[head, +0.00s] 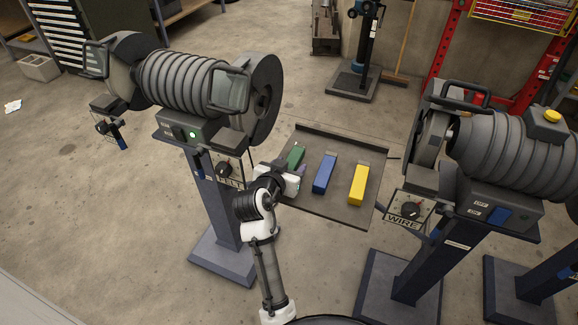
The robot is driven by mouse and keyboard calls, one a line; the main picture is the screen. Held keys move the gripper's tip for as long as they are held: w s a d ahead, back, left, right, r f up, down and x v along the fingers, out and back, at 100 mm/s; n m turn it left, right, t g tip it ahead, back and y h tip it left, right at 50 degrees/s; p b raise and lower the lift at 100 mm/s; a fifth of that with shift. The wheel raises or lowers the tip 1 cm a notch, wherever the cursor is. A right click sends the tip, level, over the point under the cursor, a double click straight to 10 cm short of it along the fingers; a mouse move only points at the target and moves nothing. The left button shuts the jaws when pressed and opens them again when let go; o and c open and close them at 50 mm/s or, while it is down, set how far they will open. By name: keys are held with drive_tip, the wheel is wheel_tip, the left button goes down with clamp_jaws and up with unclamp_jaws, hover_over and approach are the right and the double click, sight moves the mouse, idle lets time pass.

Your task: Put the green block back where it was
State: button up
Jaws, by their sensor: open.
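The green block (297,155) is at the left of a dark flat tray (340,210). Its near part is hidden behind my gripper (299,172). My gripper is open, at the left part of the tray beside or over the near end of the green block. Its fingers are small and partly hidden, so I cannot tell whether they touch the block. A blue block (324,174) and a yellow block (358,185) lie to the right, side by side and apart. A small bit of purple (302,170) shows near my gripper.
A grinding machine (188,85) on a pedestal stands close at the left of the tray. Another machine (520,150), with a WIRE label, stands at the right. A raised rim (340,138) runs along the tray's back. The tray's front is bare.

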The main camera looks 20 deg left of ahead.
drive_tip(key=shift+r, duration=0.25)
drive_tip(key=b+v, duration=0.1)
drive_tip(key=v, duration=1.1)
drive_tip(key=shift+f, duration=0.1)
